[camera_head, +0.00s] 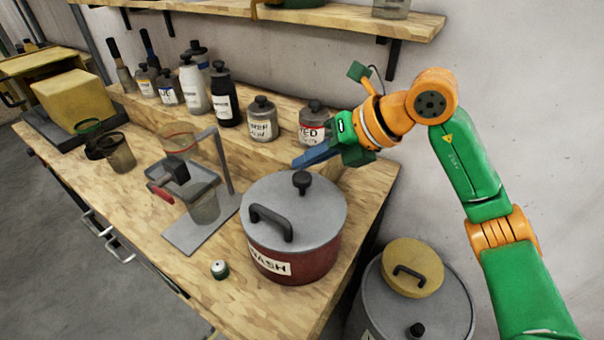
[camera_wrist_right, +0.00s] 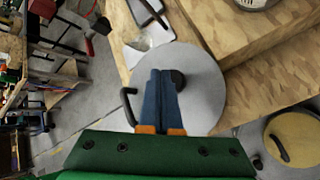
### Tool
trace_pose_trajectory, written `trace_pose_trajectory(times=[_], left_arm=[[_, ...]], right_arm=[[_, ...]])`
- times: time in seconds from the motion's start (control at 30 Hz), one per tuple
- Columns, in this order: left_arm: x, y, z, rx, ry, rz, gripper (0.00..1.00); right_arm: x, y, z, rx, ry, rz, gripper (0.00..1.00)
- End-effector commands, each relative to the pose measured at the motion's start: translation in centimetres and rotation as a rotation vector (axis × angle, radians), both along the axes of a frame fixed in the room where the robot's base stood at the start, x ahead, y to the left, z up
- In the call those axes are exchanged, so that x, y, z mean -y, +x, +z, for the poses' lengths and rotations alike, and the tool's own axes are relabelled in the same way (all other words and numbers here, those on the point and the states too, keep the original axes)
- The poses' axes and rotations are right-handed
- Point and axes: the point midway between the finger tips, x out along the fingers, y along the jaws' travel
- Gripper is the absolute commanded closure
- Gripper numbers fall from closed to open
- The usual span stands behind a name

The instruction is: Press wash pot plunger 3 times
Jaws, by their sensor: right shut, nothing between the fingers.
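The wash pot (camera_head: 300,262) is a dark red pot with a grey lid and a white "WASH" label, standing on the wooden bench. On its lid are a black arched handle (camera_head: 268,221) and a black plunger knob (camera_head: 302,181). My right gripper (camera_head: 296,163) is shut and empty, its blue fingers above the back of the lid, apart from the knob in the head view. In the right wrist view, the shut fingers (camera_wrist_right: 161,75) point over the grey lid (camera_wrist_right: 205,80), with the knob (camera_wrist_right: 178,79) partly hidden beside them. My left gripper is not in view.
Several labelled bottles (camera_head: 222,95) stand on the raised back step. A grey drum (camera_head: 440,300) with a yellow lid stands right of the bench.

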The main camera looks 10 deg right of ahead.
Motion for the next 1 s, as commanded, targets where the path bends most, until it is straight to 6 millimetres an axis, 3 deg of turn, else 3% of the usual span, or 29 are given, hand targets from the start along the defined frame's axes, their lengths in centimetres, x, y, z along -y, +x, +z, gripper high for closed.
trace_pose_trajectory(times=[1.0], left_arm=[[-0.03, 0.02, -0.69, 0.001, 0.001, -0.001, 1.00]], right_arm=[[0.01, 0.00, -0.84, 0.000, 0.000, 0.000, 1.00]])
